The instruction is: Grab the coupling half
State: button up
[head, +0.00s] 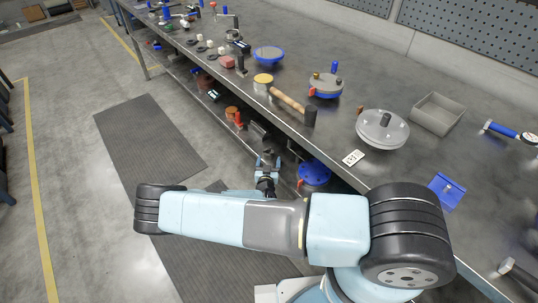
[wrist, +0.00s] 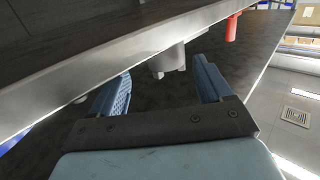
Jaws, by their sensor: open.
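A grey cylindrical piece with a short stub, which looks like the coupling half (wrist: 168,60), shows in the wrist view just beyond and between my fingertips. My gripper (wrist: 163,72) is open, its two blue fingers apart on either side of the view of this piece, with nothing held. In the head view my gripper (head: 267,160) is low beside the bench, at the lower shelf. A grey piece (head: 257,131) lies on that shelf just ahead of it; I cannot tell for sure that it is the same one. Contact with the fingers is not visible.
The bench top's front edge (head: 225,85) overhangs the shelf close to my gripper. A red item (wrist: 232,28) stands right of the piece in the wrist view. A blue flanged part (head: 314,173) is right of my gripper. The floor mat (head: 150,135) is clear.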

aim_at(269, 149)
jog(key=shift+a+r+x, duration=0.1)
jog(key=shift+a+x, duration=0.05)
jog(key=shift+x, duration=1.1)
jog(key=shift+a+r+x, duration=0.1)
jog(key=shift+a+x, duration=0.05)
jog(key=shift+x, duration=1.1)
jog(key=shift+a+x, duration=0.15)
jog(key=shift+x, duration=1.15)
jog(key=shift+w, duration=0.1)
jog(key=shift+r, duration=0.1)
jog(key=c, duration=1.1)
